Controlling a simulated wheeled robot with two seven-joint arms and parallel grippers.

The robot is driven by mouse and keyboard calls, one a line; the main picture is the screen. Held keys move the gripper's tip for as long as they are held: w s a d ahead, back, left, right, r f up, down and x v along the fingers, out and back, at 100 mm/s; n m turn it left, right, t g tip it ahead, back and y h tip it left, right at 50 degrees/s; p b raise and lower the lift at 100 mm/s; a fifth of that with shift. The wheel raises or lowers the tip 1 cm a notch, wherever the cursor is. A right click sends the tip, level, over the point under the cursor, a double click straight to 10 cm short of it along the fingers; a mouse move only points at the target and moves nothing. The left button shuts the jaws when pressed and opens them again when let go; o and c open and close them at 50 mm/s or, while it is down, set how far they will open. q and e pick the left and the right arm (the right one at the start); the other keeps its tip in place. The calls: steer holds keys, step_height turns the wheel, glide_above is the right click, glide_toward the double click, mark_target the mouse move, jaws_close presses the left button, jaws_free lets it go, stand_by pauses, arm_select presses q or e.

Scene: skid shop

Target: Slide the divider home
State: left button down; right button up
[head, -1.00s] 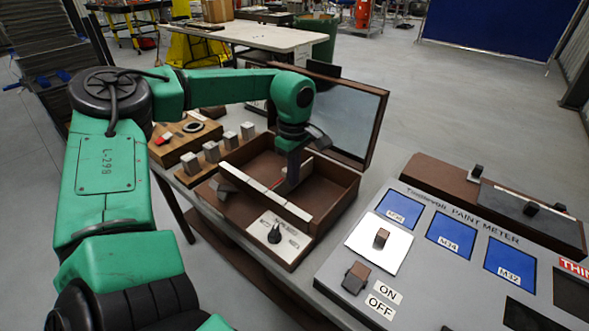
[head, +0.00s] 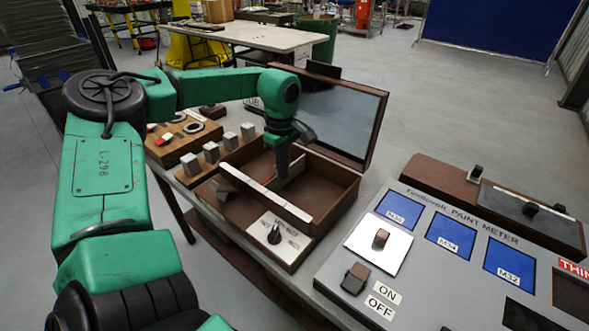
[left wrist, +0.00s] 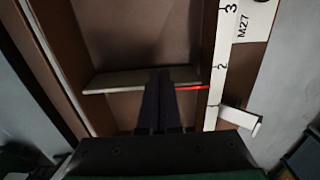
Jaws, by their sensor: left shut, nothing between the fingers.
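The divider is a thin plate set crosswise inside the open brown box (head: 335,180). In the left wrist view the divider (left wrist: 112,80) spans the compartment, with a red line at its right end near the 2 on a white numbered scale strip (left wrist: 217,90). In the head view the divider (head: 294,170) is partly hidden behind my left gripper (head: 281,172). My left gripper is shut and empty, its fingertips down in the box against or very near the divider; the fingers (left wrist: 163,82) cover its middle in the left wrist view. My right gripper is not seen.
The box lid (head: 340,115) stands open at the back. A dial panel (head: 280,238) fills the box's near end. Several metal blocks (head: 210,152) stand on a wooden base to the left. A paint meter console (head: 460,235) is at right.

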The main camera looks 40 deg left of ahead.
arm_select(q)
steer(key=shift+a, duration=0.1)
steer(key=shift+a, duration=1.65)
